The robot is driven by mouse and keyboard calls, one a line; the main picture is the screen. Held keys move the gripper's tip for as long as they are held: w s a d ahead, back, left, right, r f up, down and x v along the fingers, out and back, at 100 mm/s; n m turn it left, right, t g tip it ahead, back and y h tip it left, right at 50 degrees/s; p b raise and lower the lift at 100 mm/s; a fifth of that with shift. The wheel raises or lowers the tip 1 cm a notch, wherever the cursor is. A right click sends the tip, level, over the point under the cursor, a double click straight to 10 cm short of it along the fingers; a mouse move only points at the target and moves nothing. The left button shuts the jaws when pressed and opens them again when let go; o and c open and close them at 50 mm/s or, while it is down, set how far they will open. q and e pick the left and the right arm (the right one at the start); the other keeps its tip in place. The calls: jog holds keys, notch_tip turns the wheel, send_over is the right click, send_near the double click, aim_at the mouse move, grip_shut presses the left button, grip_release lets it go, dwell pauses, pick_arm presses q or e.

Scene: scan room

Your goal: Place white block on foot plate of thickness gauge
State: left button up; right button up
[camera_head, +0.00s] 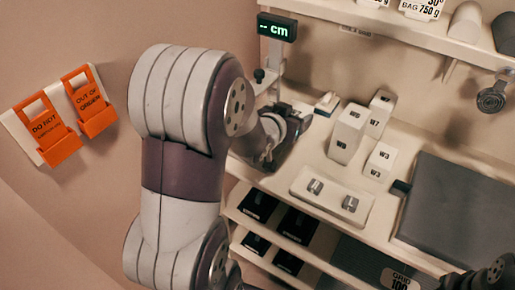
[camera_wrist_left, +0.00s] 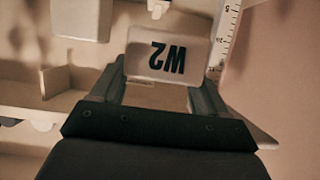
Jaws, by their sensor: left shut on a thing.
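A white block marked W2 (camera_wrist_left: 165,58) sits between the fingers of my left gripper (camera_wrist_left: 160,82) in the left wrist view, its label upside down. The gripper is shut on it. In the head view my left gripper (camera_head: 293,122) is partly hidden behind my own arm, at the left end of the bench, and I cannot make out the block there. The thickness gauge (camera_head: 277,27) shows a dark display reading "-- cm" on a post. Its scale (camera_wrist_left: 227,38) stands right of the block in the wrist view. The foot plate is not clearly visible. My right gripper is not in view.
White blocks (camera_head: 347,133), one marked W3 (camera_head: 380,162), stand on the bench right of the gripper. A dark grey plate (camera_head: 462,212) lies at right. A shelf (camera_head: 400,35) overhangs the back. Orange holders (camera_head: 93,112) hang on the left wall.

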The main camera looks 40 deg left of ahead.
pick_arm(q)
jog(key=a+f, duration=0.2)
jog(key=a, duration=0.1)
jog(key=s+a+f, duration=0.1)
jog(key=a+f, duration=0.2)
jog(key=a, duration=0.1)
jog(key=s+a+f, duration=0.1)
jog(key=a+f, duration=0.1)
jog(key=a, duration=0.1)
jog(key=shift+s+a+f+b, duration=0.1)
jog(key=shift+a+f+b, duration=0.15)
jog(key=shift+f+b, duration=0.1)
notch_tip(320, 180, down, 4)
jog(key=shift+r+b, duration=0.1)
jog(key=shift+b, duration=0.5)
jog(key=shift+f, duration=0.2)
